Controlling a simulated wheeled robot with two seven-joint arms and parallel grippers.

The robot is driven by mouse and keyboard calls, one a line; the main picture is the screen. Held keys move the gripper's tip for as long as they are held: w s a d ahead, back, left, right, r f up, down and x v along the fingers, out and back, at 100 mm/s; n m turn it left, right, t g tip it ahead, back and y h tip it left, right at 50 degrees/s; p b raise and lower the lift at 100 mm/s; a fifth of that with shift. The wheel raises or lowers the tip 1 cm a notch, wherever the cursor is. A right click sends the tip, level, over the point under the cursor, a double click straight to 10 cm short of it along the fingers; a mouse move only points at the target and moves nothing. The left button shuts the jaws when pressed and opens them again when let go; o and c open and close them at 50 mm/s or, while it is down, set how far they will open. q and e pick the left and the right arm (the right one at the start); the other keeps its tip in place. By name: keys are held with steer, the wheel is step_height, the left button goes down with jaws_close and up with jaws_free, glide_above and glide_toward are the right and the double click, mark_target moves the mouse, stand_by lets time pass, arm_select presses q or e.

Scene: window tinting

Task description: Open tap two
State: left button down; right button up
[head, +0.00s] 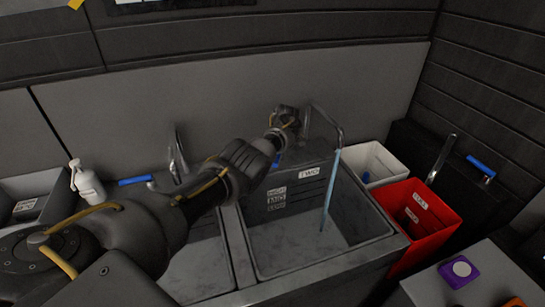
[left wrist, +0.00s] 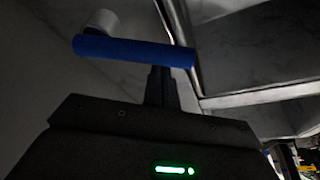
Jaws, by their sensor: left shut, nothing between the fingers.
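Tap two is the curved metal spout (head: 336,122) over the right-hand basin (head: 262,262), whose back wall carries a "TWO" label. A thin light-blue stream of water (head: 329,195) runs from the spout down into the basin. A blue lever (head: 277,161) shows in part below my left wrist. In the left wrist view the blue lever (left wrist: 130,50) lies across the tip of my left gripper (left wrist: 160,72), which is shut and empty; whether they touch is unclear. In the head view my left gripper (head: 288,120) is beside the spout, its fingers mostly hidden.
Another tap (head: 180,150) with a blue lever (head: 136,181) stands left, beside a white pump bottle (head: 87,184). A red bin (head: 423,221) and a white bin (head: 374,163) stand right. A purple object (head: 459,270) lies on the grey surface at lower right.

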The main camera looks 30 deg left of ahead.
arm_select(q)
steer(key=a, duration=0.1)
steer(key=s+a, duration=0.1)
steer(key=shift+a+r, duration=0.2)
steer(key=shift+a, duration=0.15)
steer(key=v, duration=0.9)
steer(key=shift+w+d, duration=0.1)
steer(key=shift+w, duration=0.05)
